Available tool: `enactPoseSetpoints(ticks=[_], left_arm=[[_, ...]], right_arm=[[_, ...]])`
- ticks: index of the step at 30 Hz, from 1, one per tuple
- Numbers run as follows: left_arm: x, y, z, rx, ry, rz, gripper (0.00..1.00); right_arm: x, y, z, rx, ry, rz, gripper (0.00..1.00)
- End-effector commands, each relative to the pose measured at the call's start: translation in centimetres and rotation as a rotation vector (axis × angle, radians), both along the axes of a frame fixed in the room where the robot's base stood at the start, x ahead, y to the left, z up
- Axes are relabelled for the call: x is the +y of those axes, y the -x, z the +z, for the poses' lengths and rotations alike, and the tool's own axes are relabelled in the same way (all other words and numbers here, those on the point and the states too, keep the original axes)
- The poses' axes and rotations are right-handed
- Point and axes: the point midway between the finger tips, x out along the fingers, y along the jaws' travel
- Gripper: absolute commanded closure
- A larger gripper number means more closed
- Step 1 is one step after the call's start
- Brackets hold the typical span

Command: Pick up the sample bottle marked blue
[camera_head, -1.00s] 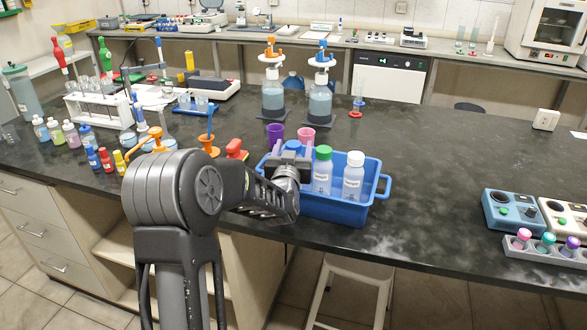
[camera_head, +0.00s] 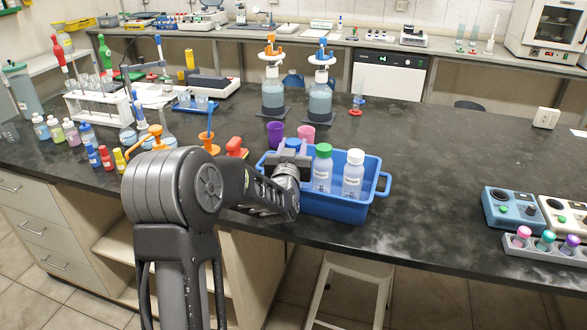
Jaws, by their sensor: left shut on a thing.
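A blue tray (camera_head: 340,209) stands near the front edge of the bench. In it stand a white bottle with a green cap (camera_head: 322,170) and a white bottle with a white cap (camera_head: 353,176). At the tray's left end a blue cap (camera_head: 292,146) shows above my left gripper (camera_head: 288,168); the bottle under it is mostly hidden by the gripper. My left gripper is shut on this blue-capped bottle, which is still at the tray. Its fingertips are largely hidden by its own wrist. My right gripper is not in view.
A purple cup (camera_head: 276,133) and a pink cup (camera_head: 306,136) stand just behind the tray. A red-topped item (camera_head: 236,149) is left of it. Two dispenser bottles (camera_head: 320,98) stand farther back. The bench right of the tray is clear up to the blue device (camera_head: 513,211).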

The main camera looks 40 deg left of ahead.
Motion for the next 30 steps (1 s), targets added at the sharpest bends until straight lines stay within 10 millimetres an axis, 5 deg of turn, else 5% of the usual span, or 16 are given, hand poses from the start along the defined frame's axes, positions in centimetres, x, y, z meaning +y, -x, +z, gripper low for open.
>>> enactPoseSetpoints(ticks=[10,30], left_arm=[[0.0,0.0,0.0,0.000,0.000,0.000,1.00],[0.0,0.0,1.4,-0.004,-0.001,0.001,1.00]], right_arm=[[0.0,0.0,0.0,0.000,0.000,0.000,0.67],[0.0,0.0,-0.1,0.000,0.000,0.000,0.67]])
